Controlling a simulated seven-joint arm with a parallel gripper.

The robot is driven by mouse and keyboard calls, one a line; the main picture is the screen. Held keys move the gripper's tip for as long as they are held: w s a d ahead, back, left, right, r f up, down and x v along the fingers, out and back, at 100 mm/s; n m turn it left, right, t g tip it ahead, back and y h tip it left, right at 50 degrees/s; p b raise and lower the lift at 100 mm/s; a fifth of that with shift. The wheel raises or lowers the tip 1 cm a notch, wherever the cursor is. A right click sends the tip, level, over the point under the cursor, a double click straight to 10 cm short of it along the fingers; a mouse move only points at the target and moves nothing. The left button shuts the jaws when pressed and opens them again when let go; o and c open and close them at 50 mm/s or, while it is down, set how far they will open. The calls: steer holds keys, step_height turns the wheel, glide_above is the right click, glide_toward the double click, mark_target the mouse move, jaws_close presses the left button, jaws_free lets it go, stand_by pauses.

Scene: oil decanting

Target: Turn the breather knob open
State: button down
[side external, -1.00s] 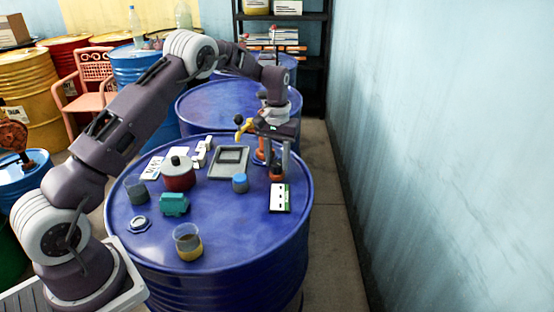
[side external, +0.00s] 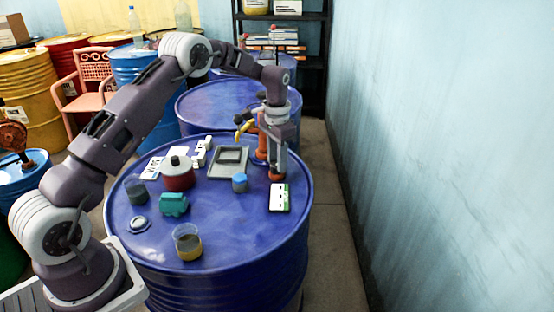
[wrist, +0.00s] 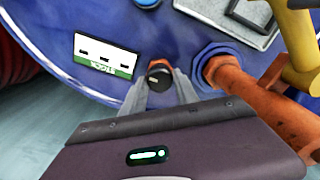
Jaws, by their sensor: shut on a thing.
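The breather knob (wrist: 158,74) is black on top with a white pointer mark and an orange base, and stands on the blue drum (side external: 225,225) near its right edge. My gripper (wrist: 160,90) has one grey finger on each side of the knob in the wrist view and is shut on it. In the side external view my gripper (side external: 277,170) points straight down on the orange knob base, and its fingers hide the black top. The orange pipe (wrist: 235,80) with the yellow tap (wrist: 302,60) stands close beside my gripper.
A white and green card (wrist: 105,55) lies near the knob. The front right of the top is clear.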

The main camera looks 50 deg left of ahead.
stand_by(0.5)
steer(key=c, duration=0.9)
jaws_free()
steer(key=shift+c, duration=0.2)
step_height(320, 180, up, 7)
steer(key=shift+r, duration=0.1)
steer(key=s+d+r+t, duration=0.1)
steer(key=s+d+r, duration=0.2)
steer(key=s+r, duration=0.3)
steer(key=s+d+r+n+t, duration=0.1)
steer(key=s+d+r, duration=0.2)
steer(key=s+r, duration=0.25)
steer(key=s+d+r+t, duration=0.1)
steer(key=s+d+r, duration=0.2)
steer(key=s+r, duration=0.25)
steer(key=s+d+f+t, duration=0.1)
steer(key=s+d, duration=0.1)
steer(key=s, duration=0.8)
steer(key=s+d+f+n+t, duration=0.1)
steer(key=s, duration=0.9)
steer(key=shift+d+f+t, duration=0.3)
steer(key=shift+d, duration=0.1)
